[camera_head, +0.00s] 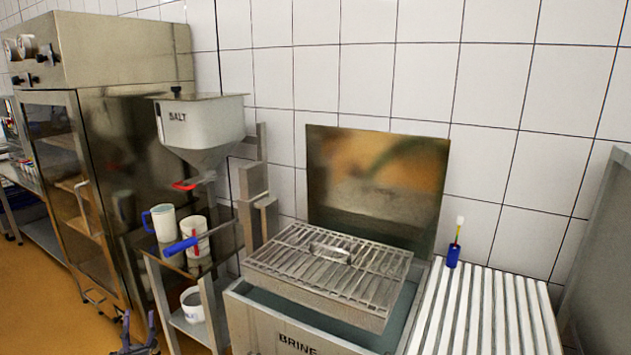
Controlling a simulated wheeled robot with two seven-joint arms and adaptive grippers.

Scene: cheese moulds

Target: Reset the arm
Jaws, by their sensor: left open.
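My left gripper (138,332) shows at the bottom edge of the head view, left of the middle. Its two dark fingers point up and stand apart, open, with nothing seen between them. It is over the orange floor, in front of the steel cabinet (105,160) and left of the small stand. The rest of the left arm is cut off by the frame. My right gripper is not in view.
Orange floor (35,270) lies clear at left.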

